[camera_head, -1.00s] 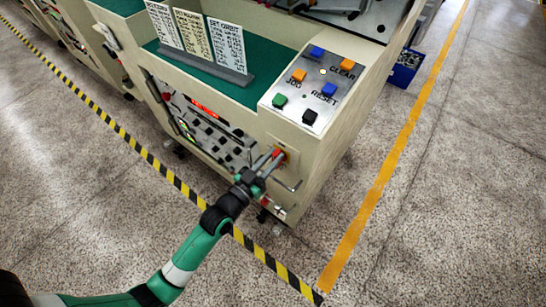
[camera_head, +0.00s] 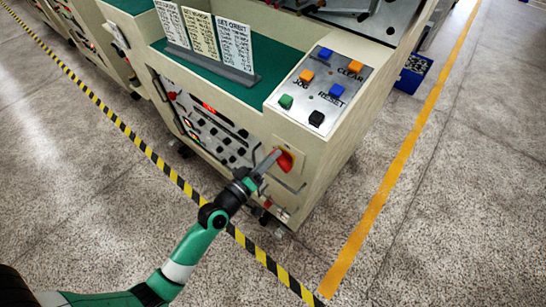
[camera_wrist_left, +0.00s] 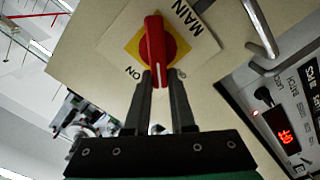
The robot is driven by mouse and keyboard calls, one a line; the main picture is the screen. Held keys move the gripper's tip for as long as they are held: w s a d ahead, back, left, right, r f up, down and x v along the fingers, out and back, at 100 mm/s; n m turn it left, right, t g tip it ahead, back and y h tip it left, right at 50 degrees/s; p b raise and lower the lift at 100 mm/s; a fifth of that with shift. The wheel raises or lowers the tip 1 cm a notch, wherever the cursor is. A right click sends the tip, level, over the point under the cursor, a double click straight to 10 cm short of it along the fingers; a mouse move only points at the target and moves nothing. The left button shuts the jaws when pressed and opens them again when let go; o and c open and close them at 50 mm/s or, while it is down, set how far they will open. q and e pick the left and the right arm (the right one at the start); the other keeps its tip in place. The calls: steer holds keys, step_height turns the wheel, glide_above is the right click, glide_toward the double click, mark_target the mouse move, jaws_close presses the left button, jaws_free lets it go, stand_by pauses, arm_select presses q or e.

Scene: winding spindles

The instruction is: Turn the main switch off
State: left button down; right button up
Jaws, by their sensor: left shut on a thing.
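The main switch is a red knob (camera_wrist_left: 153,50) on a yellow disc and a white plate (camera_wrist_left: 110,42) marked MAIN and ON. In the head view the red knob (camera_head: 286,160) sits on the lower front corner panel of the cream machine. My left gripper (camera_wrist_left: 160,75) is shut on the knob's lower end in the wrist view, one dark finger on each side. In the head view my left gripper (camera_head: 275,157) reaches the knob from the left and partly hides it. My right gripper is in neither view.
A metal handle (camera_wrist_left: 262,28) stands out beside the switch. A red-lit display (camera_wrist_left: 280,127) is on the neighbouring panel. The button plate (camera_head: 313,92) is above the switch. Open floor lies to the right, past the yellow line (camera_head: 385,185).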

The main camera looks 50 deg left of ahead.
arm_select(q)
steer(key=n, duration=0.3)
steer(key=shift+a+f+n, duration=0.25)
steer(key=shift+f+n, duration=0.15)
steer(key=shift+a+f+n, duration=0.1)
steer(key=shift+f+n, duration=0.15)
steer(key=shift+n, duration=0.75)
steer(key=shift+f+n, duration=0.25)
steer(key=shift+n, duration=0.75)
steer(key=c, duration=0.8)
jaws_free()
steer(key=shift+s, duration=0.1)
steer(key=shift+o, duration=0.2)
